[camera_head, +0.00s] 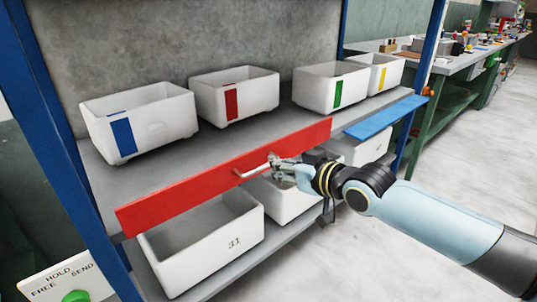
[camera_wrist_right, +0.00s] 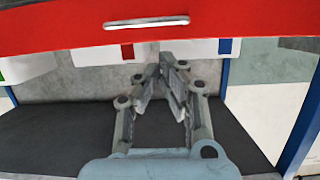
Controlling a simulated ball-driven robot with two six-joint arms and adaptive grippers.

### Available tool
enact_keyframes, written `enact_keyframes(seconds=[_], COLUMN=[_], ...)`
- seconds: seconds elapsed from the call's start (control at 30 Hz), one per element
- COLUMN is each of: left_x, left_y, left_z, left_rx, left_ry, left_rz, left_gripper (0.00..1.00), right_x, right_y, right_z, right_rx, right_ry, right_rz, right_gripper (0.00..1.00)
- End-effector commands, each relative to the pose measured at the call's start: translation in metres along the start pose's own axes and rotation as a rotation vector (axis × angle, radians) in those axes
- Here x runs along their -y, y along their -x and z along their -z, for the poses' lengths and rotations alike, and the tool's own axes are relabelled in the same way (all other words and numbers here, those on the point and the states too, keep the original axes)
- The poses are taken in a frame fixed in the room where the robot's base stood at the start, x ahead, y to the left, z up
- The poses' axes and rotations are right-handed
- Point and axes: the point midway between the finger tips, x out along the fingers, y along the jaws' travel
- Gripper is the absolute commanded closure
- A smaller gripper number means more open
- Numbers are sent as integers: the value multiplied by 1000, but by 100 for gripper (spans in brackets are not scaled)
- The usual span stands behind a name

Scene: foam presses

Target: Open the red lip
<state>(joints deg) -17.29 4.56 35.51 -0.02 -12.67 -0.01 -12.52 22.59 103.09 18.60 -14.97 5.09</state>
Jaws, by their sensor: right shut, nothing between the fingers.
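The red lip (camera_head: 225,178) is a long red board standing along the front edge of the upper shelf. It carries a pale bar handle (camera_head: 252,173) near its middle. My right gripper (camera_head: 274,163) is at the right end of the handle in the head view. In the right wrist view the lip (camera_wrist_right: 60,32) spans the top with its handle (camera_wrist_right: 146,23). There the right gripper's fingers (camera_wrist_right: 158,75) are closed together, empty, and apart from the handle in the picture. Whether they touch it cannot be told. My left gripper is not in view.
White bins with blue (camera_head: 140,120), red (camera_head: 235,95), green (camera_head: 331,85) and yellow (camera_head: 378,73) marks stand on the upper shelf (camera_head: 190,160). More white bins (camera_head: 205,240) are below. A blue board (camera_head: 385,118) lies right of the lip. Blue posts (camera_head: 50,120) frame the rack.

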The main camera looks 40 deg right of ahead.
Motion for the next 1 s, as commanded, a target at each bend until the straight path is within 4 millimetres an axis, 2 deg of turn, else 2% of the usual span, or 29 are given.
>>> enact_keyframes(seconds=[0.03,0.1,0.13,0.27,0.37,0.7,0.73,0.8,1.0], left_x=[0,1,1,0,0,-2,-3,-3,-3], left_y=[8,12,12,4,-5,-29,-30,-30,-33], left_z=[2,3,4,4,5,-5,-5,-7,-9], left_rx=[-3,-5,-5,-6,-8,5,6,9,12], left_ry=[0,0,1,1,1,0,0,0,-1], left_rz=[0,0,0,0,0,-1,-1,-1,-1], left_gripper=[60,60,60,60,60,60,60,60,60], right_x=[1,-2,-3,-3,-3,-2,-2,-3,-4], right_y=[3,3,2,-10,-27,-99,-102,-94,-88], right_z=[25,39,40,38,36,38,36,22,6], right_rx=[-29,-41,-41,-44,-43,-40,-38,-35,-39], right_ry=[17,35,37,36,34,34,34,38,38], right_rz=[10,11,10,8,9,9,9,9,9], right_gripper=[100,100,100,100,100,100,100,100,100])
